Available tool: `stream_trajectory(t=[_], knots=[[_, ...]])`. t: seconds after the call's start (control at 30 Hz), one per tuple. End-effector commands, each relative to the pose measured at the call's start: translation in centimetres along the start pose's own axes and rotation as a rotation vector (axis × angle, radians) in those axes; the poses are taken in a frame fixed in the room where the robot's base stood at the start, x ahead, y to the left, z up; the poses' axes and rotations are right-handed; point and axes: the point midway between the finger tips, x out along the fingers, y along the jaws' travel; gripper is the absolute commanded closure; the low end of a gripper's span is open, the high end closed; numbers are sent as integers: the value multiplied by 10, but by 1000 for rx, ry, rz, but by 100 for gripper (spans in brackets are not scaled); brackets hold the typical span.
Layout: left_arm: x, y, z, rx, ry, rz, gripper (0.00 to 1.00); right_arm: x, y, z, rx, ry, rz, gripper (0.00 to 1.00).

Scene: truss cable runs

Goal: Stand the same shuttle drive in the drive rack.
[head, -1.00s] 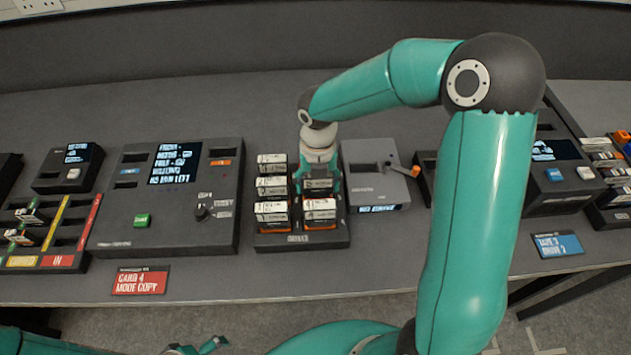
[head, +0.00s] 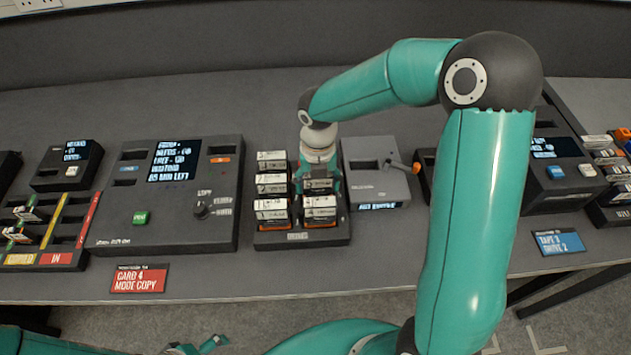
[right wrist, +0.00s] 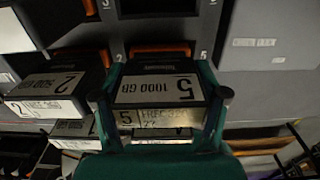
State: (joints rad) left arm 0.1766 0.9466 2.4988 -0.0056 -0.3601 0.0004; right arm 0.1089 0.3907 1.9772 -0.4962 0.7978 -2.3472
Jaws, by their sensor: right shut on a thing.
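A shuttle drive (right wrist: 157,89) labelled 5 and 1000 GB is between the two fingers of my right gripper (right wrist: 160,100) in the right wrist view. My right gripper (head: 318,184) is shut on it over the right column of the drive rack (head: 302,240) in the head view. The drive is at the rack; whether it is fully seated is hidden. Another drive labelled 2 (right wrist: 48,95) stands close to its left in the right wrist view. My left gripper (head: 205,346) shows only in part at the bottom edge of the head view, away from the rack.
Several drives (head: 272,208) fill the rack's left column, and one (head: 320,208) stands in front of the gripper. A grey unit with an orange-tipped lever (head: 378,185) stands close right. A copy console (head: 170,200) stands left.

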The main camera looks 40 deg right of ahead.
Motion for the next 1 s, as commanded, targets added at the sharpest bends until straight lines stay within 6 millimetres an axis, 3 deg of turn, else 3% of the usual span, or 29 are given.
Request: stream_trajectory(t=[0.6,0.63,0.8,1.0], knots=[[3,-1,0,0,0,0,0,6,0,0,1,-1,1,77],[3,-1,0,0,0,0,0,6,0,0,1,-1,1,26],[3,-1,0,0,0,0,0,6,0,0,1,-1,1,0],[3,-1,0,0,0,0,0,6,0,0,1,0,1,0]])
